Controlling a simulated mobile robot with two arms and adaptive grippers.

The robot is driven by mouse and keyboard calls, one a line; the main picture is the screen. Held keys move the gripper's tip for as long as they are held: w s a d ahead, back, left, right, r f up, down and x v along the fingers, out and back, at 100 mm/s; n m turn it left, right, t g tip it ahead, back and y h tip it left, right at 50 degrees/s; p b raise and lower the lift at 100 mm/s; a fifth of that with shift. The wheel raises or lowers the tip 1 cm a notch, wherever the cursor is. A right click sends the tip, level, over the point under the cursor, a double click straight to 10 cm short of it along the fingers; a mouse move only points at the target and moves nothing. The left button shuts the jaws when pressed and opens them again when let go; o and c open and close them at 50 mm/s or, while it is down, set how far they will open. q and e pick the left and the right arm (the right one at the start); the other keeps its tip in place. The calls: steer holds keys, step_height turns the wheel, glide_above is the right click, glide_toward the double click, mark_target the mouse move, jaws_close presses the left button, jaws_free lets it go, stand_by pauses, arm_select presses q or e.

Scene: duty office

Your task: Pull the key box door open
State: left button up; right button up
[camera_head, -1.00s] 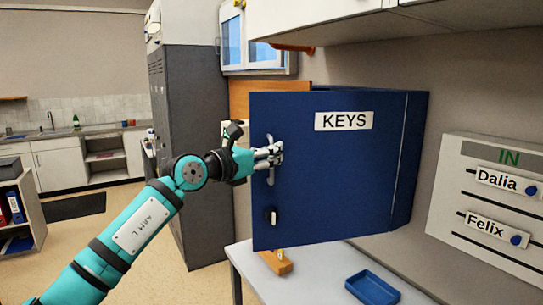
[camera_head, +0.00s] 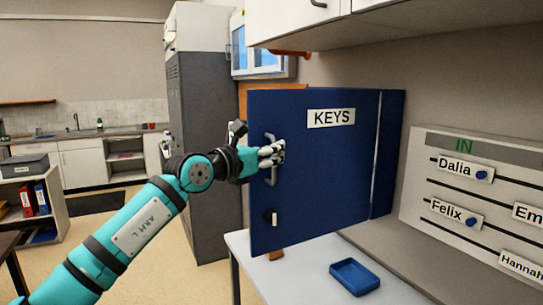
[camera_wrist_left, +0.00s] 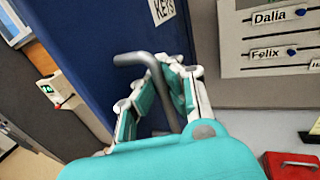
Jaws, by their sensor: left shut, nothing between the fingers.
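The dark blue key box door (camera_head: 318,175) carries a KEYS label (camera_head: 331,118) and has a grey bar handle (camera_head: 271,180) near its left edge. The door stands at an angle to the wall, swung out from the box body (camera_head: 388,155), which shows as a narrow strip at right past a pale hinge line. The inside is hidden. My left gripper (camera_head: 272,154) is shut at the handle's upper part. In the left wrist view its fingers (camera_wrist_left: 160,98) lie against the handle (camera_wrist_left: 150,66); whether they hook behind it is unclear. My right gripper is out of view.
A light table (camera_head: 300,281) with a blue tray (camera_head: 355,276) stands below the door. A grey cabinet (camera_head: 205,160) stands behind at left. A name board (camera_head: 470,200) hangs on the right wall, and white cupboards (camera_head: 300,20) are overhead. Floor at left is open.

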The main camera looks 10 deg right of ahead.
arm_select(q)
steer(key=shift+o, duration=1)
steer(key=shift+s+r, duration=0.25)
steer(key=shift+s, duration=0.2)
steer(key=shift+o, duration=0.9)
steer(key=shift+w+a+f, duration=0.2)
steer(key=shift+w, duration=0.25)
steer(key=shift+w+a+f, duration=0.15)
steer(key=shift+w+f, duration=0.05)
steer(key=shift+w, duration=0.25)
steer(key=shift+s, duration=0.15)
steer(key=v, duration=1.2)
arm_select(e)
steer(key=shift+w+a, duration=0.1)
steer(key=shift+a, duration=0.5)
arm_select(q)
steer(key=shift+w+a+f, duration=0.1)
steer(key=shift+w, duration=0.15)
